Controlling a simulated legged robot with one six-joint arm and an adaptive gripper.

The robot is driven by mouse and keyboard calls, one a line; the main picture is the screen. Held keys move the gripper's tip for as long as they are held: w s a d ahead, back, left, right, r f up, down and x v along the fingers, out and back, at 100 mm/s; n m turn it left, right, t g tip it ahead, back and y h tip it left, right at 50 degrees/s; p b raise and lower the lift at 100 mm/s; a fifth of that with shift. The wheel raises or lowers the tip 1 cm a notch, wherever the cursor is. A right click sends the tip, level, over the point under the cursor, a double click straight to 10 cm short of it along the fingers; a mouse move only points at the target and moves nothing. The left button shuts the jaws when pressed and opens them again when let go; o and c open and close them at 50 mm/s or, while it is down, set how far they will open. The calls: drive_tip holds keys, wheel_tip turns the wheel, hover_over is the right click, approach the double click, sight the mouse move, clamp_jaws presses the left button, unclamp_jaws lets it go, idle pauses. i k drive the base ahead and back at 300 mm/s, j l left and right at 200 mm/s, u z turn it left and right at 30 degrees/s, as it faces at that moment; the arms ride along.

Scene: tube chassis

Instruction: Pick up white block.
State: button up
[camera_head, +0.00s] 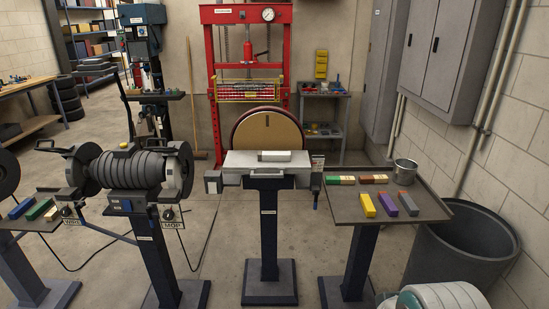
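A white block (274,156) lies flat on the light grey work table (240,163) of the disc sander, in the middle of the view. It lies lengthwise from left to right, in front of the brown sanding disc (267,132). Nothing is seen touching it from above.
A side table (434,211) at the right holds a yellow block (367,205), a purple block (388,204), other coloured blocks and a metal cup (405,171). A bench grinder (130,170) stands at the left. A dark bin (462,250) stands at the lower right. Bare floor shows between the stands.

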sight(262, 156)
drive_tip(key=i+j+z, duration=0.2)
drive_tip(key=i+j, duration=0.35)
drive_tip(key=i+j+z, duration=0.2)
drive_tip(key=i+j, duration=0.45)
drive_tip(key=i+j+z, duration=0.2)
drive_tip(key=i+j, duration=0.4)
drive_tip(key=j, duration=0.1)
